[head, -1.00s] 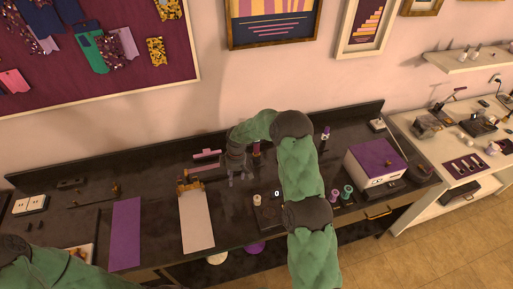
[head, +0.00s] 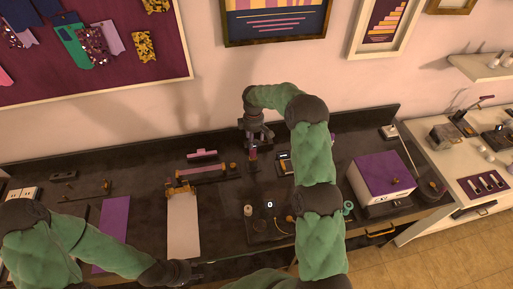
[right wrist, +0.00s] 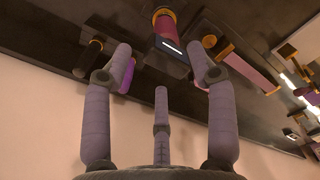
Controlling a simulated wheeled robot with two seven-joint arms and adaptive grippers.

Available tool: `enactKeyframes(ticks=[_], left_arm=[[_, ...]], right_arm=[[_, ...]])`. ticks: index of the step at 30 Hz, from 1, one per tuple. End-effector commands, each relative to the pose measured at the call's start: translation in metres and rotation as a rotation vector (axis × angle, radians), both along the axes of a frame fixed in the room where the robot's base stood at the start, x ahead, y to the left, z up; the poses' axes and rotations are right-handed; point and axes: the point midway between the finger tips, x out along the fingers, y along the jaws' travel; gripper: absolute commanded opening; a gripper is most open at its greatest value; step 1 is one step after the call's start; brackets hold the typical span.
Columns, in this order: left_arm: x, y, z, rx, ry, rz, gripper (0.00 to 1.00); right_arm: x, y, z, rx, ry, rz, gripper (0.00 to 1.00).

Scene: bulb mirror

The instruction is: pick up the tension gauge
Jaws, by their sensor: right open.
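A small upright purple-pink cylinder with a gold band and a dark base, which looks like the tension gauge (head: 253,153), stands on the dark bench. It also shows in the right wrist view (right wrist: 165,25), with a lit white strip at its lower end. My right gripper (head: 258,136) is open, behind and just above it near the wall. In the right wrist view its fingers (right wrist: 162,62) are spread, with nothing between them; the cylinder lies beyond the tips. My left gripper (head: 190,272) is low at the bench's front edge; its jaws are too small to read.
A purple bar with gold clamps (head: 205,172) lies left of the cylinder. A dark device with a yellow edge (head: 285,163) is to its right, partly behind my arm. A purple-topped white box (head: 382,178) stands further right. A white sheet (head: 183,225) lies front left.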

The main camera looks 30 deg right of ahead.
Motion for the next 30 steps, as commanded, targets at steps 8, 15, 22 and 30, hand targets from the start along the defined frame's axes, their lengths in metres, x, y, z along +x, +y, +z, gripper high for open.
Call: enactKeyframes(ticks=[8,15,22,30], left_arm=[[0.000,0.000,0.004,0.000,0.000,0.000,0.40],[0.000,0.000,0.008,0.000,0.000,0.000,0.40],[0.000,0.000,0.015,0.000,0.000,0.000,0.40],[0.000,0.000,0.016,0.000,0.000,0.000,0.40]], right_arm=[[0.000,0.000,-0.035,0.000,0.001,0.000,0.58],[-0.001,0.002,-0.051,0.001,0.002,0.000,0.58],[-0.001,0.004,-0.080,0.000,0.001,-0.002,0.58],[-0.001,0.004,-0.091,-0.001,-0.002,-0.002,0.58]])
